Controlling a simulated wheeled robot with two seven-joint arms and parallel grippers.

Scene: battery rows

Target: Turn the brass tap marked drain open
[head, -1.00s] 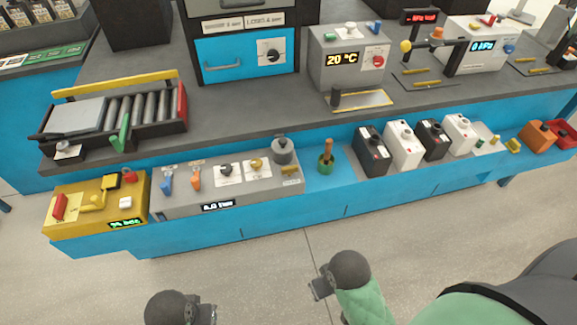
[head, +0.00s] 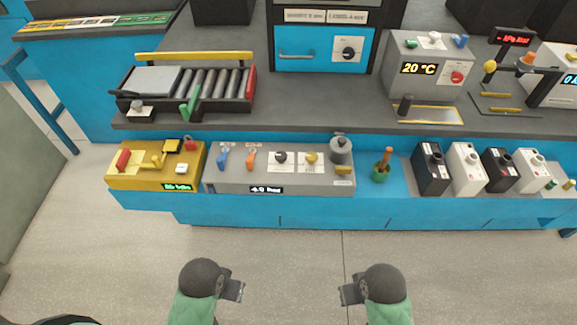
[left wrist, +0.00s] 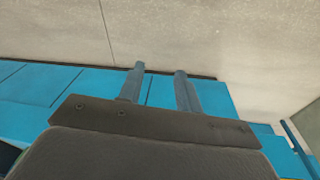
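A grey panel (head: 230,181) on the blue bench front carries a blue lever (head: 222,160), an orange lever (head: 251,160), a black knob (head: 281,157) and a round brass knob (head: 311,158). At its right end stands a grey pot (head: 340,151), with a brass piece (head: 343,170) at its foot. The small labels are too fine to read, so I cannot tell which brass part is marked drain. My left gripper (head: 236,290) and right gripper (head: 346,293) hang in front of the bench, apart from everything. In the left wrist view the left fingers (left wrist: 160,70) are spread and empty.
A yellow box (head: 120,182) with a red switch adjoins the panel on the left. A green cup (head: 380,173) and several black and white boxes (head: 431,170) stand to the right. A roller tray (head: 190,88) sits behind. The floor before the bench is clear.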

